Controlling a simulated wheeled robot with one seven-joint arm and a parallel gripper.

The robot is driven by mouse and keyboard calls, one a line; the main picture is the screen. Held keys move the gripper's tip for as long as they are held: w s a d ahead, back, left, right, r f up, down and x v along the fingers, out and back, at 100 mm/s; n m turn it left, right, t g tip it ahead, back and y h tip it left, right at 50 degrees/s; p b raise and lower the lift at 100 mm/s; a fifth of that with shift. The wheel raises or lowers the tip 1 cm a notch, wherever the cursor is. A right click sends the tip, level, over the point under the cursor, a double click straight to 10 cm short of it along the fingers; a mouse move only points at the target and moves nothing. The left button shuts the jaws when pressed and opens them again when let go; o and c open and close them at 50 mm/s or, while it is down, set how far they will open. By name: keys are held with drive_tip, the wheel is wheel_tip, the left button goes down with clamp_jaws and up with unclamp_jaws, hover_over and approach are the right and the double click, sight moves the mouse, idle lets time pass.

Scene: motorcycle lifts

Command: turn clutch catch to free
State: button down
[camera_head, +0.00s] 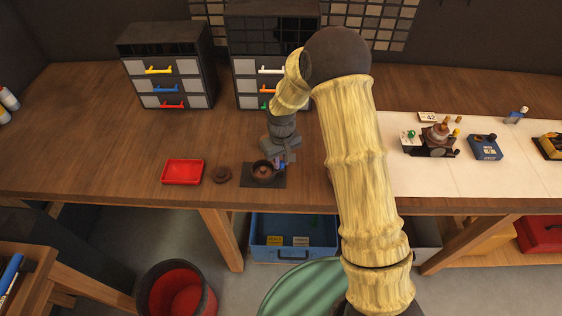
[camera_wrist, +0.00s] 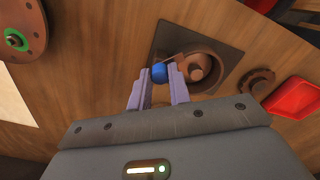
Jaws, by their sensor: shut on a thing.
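The clutch (camera_head: 262,173), a brown round housing with a raised hub, sits on a dark square plate (camera_head: 249,182) near the bench's front edge. It also shows in the wrist view (camera_wrist: 206,70). A blue knob (camera_wrist: 159,73), seemingly the clutch catch, is at the housing's side. My gripper (camera_wrist: 159,70) is shut on the blue knob, with one purple finger on each side. In the head view my gripper (camera_head: 280,162) points down at the right side of the housing. The catch's marked positions cannot be made out.
A brown ring-shaped part (camera_head: 221,174) and a red tray (camera_head: 182,172) lie left of the plate. Drawer cabinets (camera_head: 168,65) stand at the back. A pale mat (camera_head: 400,170) with several small devices covers the right side. A blue bin (camera_head: 290,254) is below the bench.

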sight(281, 162)
drive_tip(key=n, duration=0.4)
drive_tip(key=shift+n, duration=0.3)
drive_tip(key=n, duration=0.4)
idle(0.3)
drive_tip(key=c, duration=1.3)
unclamp_jaws()
wheel_tip(281, 162, up, 18)
drive_tip(key=b, duration=0.3)
drive_tip(key=shift+f, duration=0.25)
